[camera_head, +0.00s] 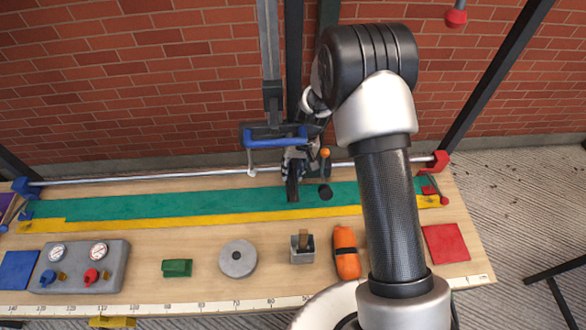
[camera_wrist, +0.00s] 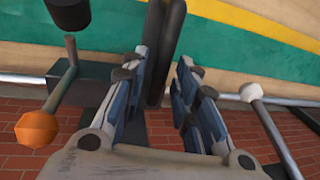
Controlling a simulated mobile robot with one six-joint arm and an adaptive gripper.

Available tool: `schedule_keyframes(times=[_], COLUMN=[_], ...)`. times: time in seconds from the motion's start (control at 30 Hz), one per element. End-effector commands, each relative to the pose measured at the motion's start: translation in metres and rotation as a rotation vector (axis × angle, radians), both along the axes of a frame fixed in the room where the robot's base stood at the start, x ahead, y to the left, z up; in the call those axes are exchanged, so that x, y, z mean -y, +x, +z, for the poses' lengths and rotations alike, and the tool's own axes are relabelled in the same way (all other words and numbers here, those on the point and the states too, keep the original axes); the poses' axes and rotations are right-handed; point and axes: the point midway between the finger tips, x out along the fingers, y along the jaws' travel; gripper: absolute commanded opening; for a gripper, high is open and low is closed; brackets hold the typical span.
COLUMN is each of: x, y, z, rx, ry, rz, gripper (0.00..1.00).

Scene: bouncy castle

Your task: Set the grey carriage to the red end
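The dark grey carriage (camera_head: 317,174) sits on the metal rail (camera_head: 150,179), right of the middle. It carries an arm with an orange knob (camera_head: 325,153) and a black cylinder (camera_head: 325,191). In the wrist view the carriage (camera_wrist: 84,96) shows at left, partly behind a finger. The red end block (camera_head: 440,160) is at the rail's right end. My gripper (camera_head: 293,196) points down over the green strip, just left of the carriage. In the wrist view its dark fingertips (camera_wrist: 164,55) lie together with nothing visible between them. I cannot tell whether they touch the carriage.
A blue clamp (camera_head: 275,138) hangs left of my gripper, its pale foot near the rail. A blue block (camera_head: 25,188) holds the rail's left end. A red clamp (camera_head: 430,188) stands near the red end. A gauge box (camera_head: 80,265), green block (camera_head: 177,268) and orange object (camera_head: 346,254) lie in front.

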Motion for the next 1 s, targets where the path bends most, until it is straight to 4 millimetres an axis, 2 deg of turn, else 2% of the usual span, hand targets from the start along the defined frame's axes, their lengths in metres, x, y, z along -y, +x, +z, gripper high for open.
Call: schedule_keyframes(times=[0.37,0.87,1.0], x=[0.0001,0.0007,0.0089], y=[0.0,0.0,0.0006], z=[0.0002,0.0002,-0.0002], rx=[0.0,0.0,0.0], ry=[0.0,0.0,0.0], rz=[0.0,-0.001,-0.002], gripper=[0.0,0.0,0.0])
